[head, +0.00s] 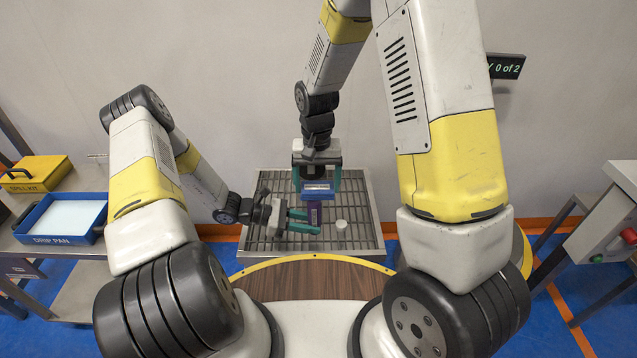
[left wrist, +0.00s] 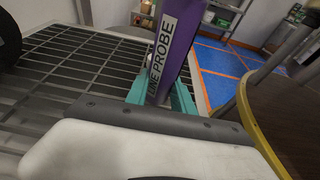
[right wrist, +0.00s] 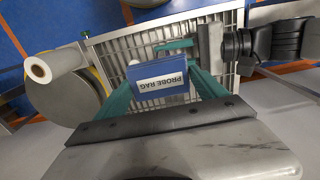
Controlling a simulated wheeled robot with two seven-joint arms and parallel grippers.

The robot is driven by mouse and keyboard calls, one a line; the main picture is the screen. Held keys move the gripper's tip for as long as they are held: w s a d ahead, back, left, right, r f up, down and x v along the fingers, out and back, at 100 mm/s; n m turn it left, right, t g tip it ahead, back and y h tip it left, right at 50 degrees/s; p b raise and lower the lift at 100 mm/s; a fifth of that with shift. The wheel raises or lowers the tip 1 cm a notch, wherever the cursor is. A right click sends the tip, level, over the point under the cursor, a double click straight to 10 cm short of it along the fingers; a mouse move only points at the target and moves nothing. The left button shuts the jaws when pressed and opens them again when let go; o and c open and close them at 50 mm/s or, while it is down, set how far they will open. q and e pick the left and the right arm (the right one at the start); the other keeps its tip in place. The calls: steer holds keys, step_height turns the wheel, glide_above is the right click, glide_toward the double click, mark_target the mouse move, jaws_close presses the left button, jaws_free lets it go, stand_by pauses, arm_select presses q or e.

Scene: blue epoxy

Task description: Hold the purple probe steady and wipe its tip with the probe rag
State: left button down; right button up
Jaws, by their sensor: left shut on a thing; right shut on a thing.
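The purple probe (head: 314,213) stands about upright over a grated tray; its label shows in the left wrist view (left wrist: 178,45). My left gripper (head: 303,221) is shut on the probe's shaft, with teal fingers on both sides in the left wrist view (left wrist: 160,92). My right gripper (head: 318,180) points down just above it, shut on the blue probe rag (head: 318,189). The rag, labelled PROBE RAG, sits between its teal fingers in the right wrist view (right wrist: 163,72). The probe's tip is hidden by the rag and gripper; I cannot tell whether they touch.
The grated tray (head: 362,240) lies below both grippers, with a small white cylinder (head: 341,225) on it. A round wooden table (head: 300,278) with a yellow edge is in front. A blue drip pan (head: 60,218) and yellow spill kit (head: 36,173) are left. A counter sign (head: 506,67) reads 0 of 2.

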steer(key=shift+a, duration=0.65)
steer(key=shift+d, duration=0.15)
steer(key=shift+d, duration=1.5)
steer(key=shift+a, duration=0.15)
steer(key=shift+a, duration=1.5)
steer(key=shift+d, duration=0.1)
steer(key=shift+d, duration=1.6)
steer(key=shift+f, duration=0.1)
